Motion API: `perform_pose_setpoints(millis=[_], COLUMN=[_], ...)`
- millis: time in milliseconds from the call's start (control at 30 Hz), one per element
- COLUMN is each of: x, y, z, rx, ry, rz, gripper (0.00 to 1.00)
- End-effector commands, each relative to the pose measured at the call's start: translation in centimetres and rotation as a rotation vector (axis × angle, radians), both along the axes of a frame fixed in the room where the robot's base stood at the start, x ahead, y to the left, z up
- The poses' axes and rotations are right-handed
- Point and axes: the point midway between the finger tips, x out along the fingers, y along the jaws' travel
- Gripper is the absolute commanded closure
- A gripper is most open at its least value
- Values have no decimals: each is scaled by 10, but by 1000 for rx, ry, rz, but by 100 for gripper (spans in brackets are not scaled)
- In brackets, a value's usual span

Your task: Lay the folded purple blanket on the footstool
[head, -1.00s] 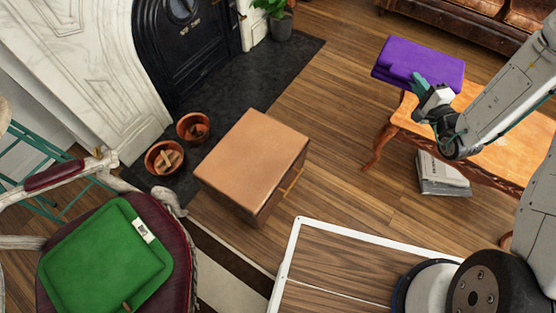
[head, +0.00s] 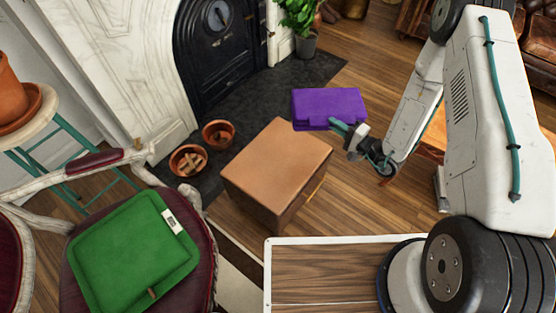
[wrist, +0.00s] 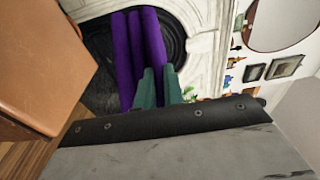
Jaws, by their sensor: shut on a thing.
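The folded purple blanket (head: 328,106) hangs in the air at the far right corner of the footstool in the head view. My gripper (head: 340,127) is shut on its near edge. In the wrist view the blanket (wrist: 138,50) shows as purple folds, and the green fingers of my gripper (wrist: 158,88) are at its edge. The footstool (head: 278,158) is a box with a bare tan leather top. Its top (wrist: 45,60) also shows at the left of the wrist view, beside the blanket.
A chair with a green cushion (head: 133,255) stands at the lower left. Two terracotta pots of wood (head: 188,161) sit on the dark hearth, left of the footstool. A wooden table (head: 432,138) is partly hidden behind my arm. Wooden floor (head: 375,215) lies open right of the footstool.

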Motion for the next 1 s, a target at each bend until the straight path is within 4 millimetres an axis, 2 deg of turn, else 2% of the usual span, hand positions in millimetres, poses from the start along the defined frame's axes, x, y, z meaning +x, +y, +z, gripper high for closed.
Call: perform_pose_setpoints(millis=[33,100,300,400,533,633,700,1000], x=[-16,-39,-115,-146,-172,-176,-168,-96], y=[11,25,58,68,76,80,84,109], z=[-27,-57,-131,-153,-169,-174,-176,-183], rx=[3,4,4,3,2,0,-2,-1], ry=[6,6,3,-2,-4,-7,-10,-12], rz=[53,131,332,400,454,472,477,477], gripper=[100,100,100,100,100,100,100,100])
